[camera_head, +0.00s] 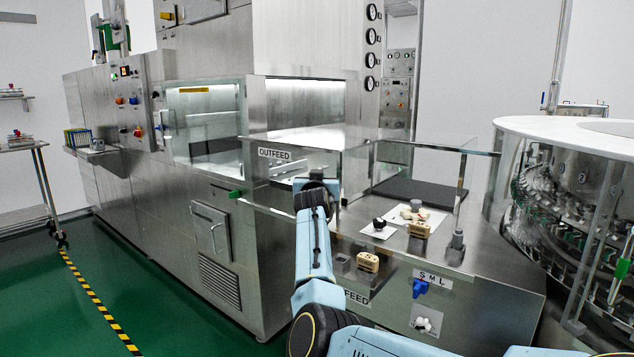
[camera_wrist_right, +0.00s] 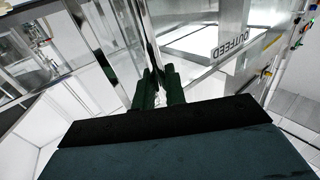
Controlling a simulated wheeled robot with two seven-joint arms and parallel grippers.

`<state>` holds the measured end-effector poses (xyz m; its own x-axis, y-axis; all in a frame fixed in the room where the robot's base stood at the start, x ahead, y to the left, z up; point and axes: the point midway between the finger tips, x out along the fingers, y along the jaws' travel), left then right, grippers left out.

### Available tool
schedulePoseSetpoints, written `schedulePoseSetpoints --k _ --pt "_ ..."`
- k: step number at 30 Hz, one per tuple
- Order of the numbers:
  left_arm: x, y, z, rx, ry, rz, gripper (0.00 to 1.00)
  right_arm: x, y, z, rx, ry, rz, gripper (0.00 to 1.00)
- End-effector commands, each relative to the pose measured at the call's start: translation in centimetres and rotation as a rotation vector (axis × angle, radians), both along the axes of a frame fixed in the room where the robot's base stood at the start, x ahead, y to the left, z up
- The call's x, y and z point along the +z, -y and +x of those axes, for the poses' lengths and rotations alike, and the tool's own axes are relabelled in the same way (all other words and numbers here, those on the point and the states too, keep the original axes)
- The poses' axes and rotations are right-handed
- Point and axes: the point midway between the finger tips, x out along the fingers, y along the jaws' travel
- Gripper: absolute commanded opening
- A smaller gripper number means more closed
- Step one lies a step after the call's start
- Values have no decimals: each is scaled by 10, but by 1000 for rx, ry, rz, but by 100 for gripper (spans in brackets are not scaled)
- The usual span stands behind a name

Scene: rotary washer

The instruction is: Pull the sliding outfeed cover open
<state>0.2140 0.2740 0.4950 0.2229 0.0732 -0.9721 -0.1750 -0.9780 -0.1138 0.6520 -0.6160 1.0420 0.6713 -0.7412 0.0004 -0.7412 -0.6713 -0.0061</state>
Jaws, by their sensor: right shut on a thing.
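The clear outfeed cover (camera_head: 350,158) stands over the outfeed end of the washer, with an OUTFEED label (camera_head: 275,154) at its front left. My right gripper (camera_head: 318,182) is at the cover's front, just right of the label. In the right wrist view its dark fingers (camera_wrist_right: 159,84) are shut on a narrow upright bar (camera_wrist_right: 143,35) of the cover. The wrist hides the grip in the head view. My left gripper is not in view.
The steel outfeed deck (camera_head: 465,265) holds a white sheet (camera_head: 392,228) with small parts and labelled tan blocks (camera_head: 368,262). A round glass-sided machine (camera_head: 570,190) stands at right. The washer body (camera_head: 150,200) is at left, with clear green floor (camera_head: 160,310) in front.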

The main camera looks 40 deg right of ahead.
Motion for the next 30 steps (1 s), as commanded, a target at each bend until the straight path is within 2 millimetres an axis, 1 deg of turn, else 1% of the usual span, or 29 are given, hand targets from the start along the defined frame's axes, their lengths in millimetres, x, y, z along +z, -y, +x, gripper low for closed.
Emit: schedulePoseSetpoints --k 4,5,6,14,19,21,24,30 --pt "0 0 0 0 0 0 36 0 0 0 0 -1 1 0" --pt "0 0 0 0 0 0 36 0 0 0 0 0 0 16" --pt "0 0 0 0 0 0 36 0 0 0 0 0 0 17" --pt "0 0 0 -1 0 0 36 0 0 0 0 0 0 17" --pt "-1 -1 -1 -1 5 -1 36 0 -7 -5 0 -1 -1 17" --pt "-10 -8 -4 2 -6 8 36 1 -12 -10 -1 0 -1 17" --pt "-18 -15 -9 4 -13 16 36 1 -22 -19 1 1 -1 17" --pt "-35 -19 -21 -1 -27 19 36 1 -44 -39 1 1 1 17"
